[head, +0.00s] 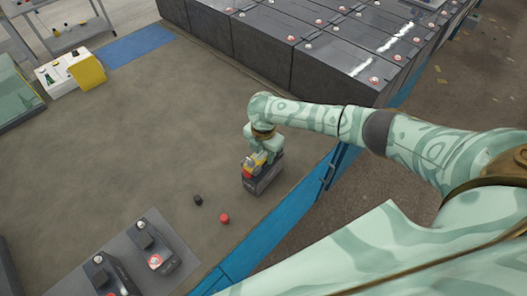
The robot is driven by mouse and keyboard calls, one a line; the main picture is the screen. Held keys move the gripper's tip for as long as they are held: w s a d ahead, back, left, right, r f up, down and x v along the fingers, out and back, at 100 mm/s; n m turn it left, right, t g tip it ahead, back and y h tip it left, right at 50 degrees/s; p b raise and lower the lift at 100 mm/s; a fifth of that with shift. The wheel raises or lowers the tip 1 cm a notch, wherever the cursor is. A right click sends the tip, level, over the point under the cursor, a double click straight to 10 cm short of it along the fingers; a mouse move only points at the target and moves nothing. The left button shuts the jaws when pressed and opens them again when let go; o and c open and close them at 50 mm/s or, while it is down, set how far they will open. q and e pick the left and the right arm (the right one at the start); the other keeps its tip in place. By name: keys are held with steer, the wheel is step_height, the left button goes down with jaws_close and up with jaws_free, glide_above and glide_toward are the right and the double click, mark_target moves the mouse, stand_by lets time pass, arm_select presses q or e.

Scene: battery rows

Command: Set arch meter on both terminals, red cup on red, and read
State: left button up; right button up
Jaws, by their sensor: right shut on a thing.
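My right gripper (259,155) points down over a small dark grey block (264,182) near the right edge of the bench. It is shut on a small yellow thing (257,160), likely the arch meter, with a bit of red at its left side. The gripper and wrist hide much of this thing and of the block's top. I cannot tell whether its cups touch any terminals. A black cap (198,200) and a red cap (224,218) lie on the bench, to the left of and below the block. My left gripper is not in view.
A grey mat (185,268) at bottom left bears dark units with red and pale round tops. Rows of large dark batteries (240,50) stand behind. A white box with a yellow side (88,71) and a blue mat (137,45) are at upper left. The bench's middle (130,130) is clear.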

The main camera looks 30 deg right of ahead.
steer(key=shift+f, duration=0.35)
steer(key=o, duration=1.3)
step_height(320, 180, up, 16)
steer(key=p, duration=0.5)
steer(key=shift+r, duration=0.15)
